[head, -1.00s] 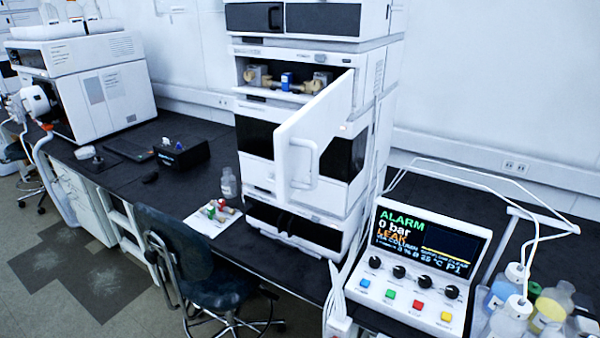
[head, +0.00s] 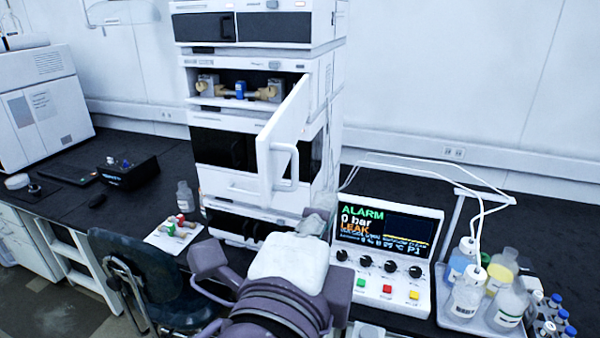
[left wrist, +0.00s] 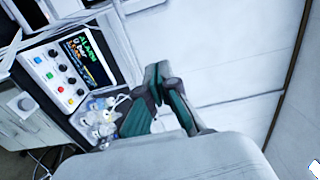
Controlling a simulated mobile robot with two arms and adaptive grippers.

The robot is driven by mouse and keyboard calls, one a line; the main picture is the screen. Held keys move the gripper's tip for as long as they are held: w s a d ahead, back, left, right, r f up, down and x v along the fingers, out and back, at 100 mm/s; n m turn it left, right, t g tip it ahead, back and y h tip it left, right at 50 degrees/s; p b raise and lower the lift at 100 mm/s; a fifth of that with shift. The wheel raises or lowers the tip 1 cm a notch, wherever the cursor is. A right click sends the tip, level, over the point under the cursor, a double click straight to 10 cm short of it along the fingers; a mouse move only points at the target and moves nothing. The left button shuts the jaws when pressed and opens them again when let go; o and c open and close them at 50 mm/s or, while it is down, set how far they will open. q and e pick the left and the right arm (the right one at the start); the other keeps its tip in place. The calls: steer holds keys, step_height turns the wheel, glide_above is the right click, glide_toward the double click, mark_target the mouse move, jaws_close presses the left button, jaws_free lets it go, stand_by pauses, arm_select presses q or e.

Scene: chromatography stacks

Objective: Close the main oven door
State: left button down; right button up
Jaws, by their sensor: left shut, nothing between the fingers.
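The main oven door (head: 296,125) is a white panel in the middle of the stack in the head view. It stands open, swung out from the right side of the oven compartment (head: 205,70), with a white loop handle (head: 294,168) on its outer face. Valve-like fittings and a blue part (head: 240,90) show inside. My left gripper (head: 318,222) is low in front of the stack, below and right of the handle, apart from the door and partly hidden by my arm. In the left wrist view it (left wrist: 158,78) is shut and empty. My right gripper is out of view.
A control box (head: 388,262) reading ALARM and LEAK stands right of the stack. A tray (head: 462,313) of bottles is beyond it. A chair (head: 140,265) stands front left. A small sheet (head: 165,238) with coloured-capped parts and a bottle (head: 185,195) lie left of the stack.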

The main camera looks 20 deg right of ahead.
arm_select(q)
steer(key=w+p, duration=0.4)
steer(key=w, duration=0.3)
steer(key=shift+w, duration=0.35)
steer(key=shift+d, duration=0.2)
steer(key=shift+w, duration=0.1)
